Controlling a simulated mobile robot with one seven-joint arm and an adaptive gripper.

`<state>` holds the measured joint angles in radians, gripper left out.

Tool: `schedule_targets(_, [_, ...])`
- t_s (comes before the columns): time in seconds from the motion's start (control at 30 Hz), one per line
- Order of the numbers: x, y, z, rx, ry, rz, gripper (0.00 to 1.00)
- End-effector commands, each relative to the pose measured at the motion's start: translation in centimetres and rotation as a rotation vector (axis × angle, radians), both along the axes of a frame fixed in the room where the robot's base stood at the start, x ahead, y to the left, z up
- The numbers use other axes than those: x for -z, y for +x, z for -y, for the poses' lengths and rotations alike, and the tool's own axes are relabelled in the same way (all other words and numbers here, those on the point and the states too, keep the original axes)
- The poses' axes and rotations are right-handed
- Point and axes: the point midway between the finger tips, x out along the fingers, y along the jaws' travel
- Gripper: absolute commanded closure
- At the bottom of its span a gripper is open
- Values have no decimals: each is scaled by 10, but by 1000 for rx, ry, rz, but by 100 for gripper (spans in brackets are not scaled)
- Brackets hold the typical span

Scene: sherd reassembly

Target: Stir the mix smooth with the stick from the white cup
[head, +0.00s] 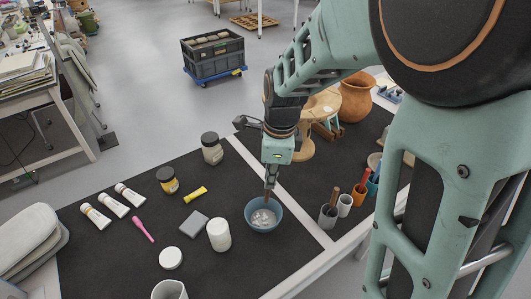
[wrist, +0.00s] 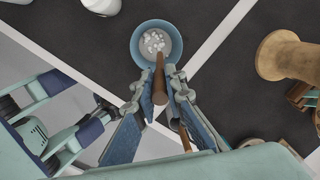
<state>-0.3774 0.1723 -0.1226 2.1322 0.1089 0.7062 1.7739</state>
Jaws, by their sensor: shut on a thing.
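A blue bowl (head: 250,222) stands on the dark table mat in the head view. It holds a whitish, lumpy mix (head: 263,217). My gripper (head: 270,181) is above the bowl, shut on a brown wooden stick (wrist: 159,78). In the wrist view the stick slants from between the fingers (wrist: 161,98) to the near side of the bowl (wrist: 137,46), its lower end at the mix. Pale lumps show in the mix (wrist: 156,40).
A white jar (head: 219,236) stands close left of the bowl, with a grey block (head: 193,224) and round white lid (head: 171,258) farther left. A pale strip crosses the table right of the bowl.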

Motion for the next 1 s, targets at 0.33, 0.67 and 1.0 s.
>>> schedule_targets(0.33, [3,2,4,10,2,4,100])
schedule_targets(0.67, [22,-1,7,10,2,5,100])
schedule_targets(1.0, [48,-5,9,9,2,4,100])
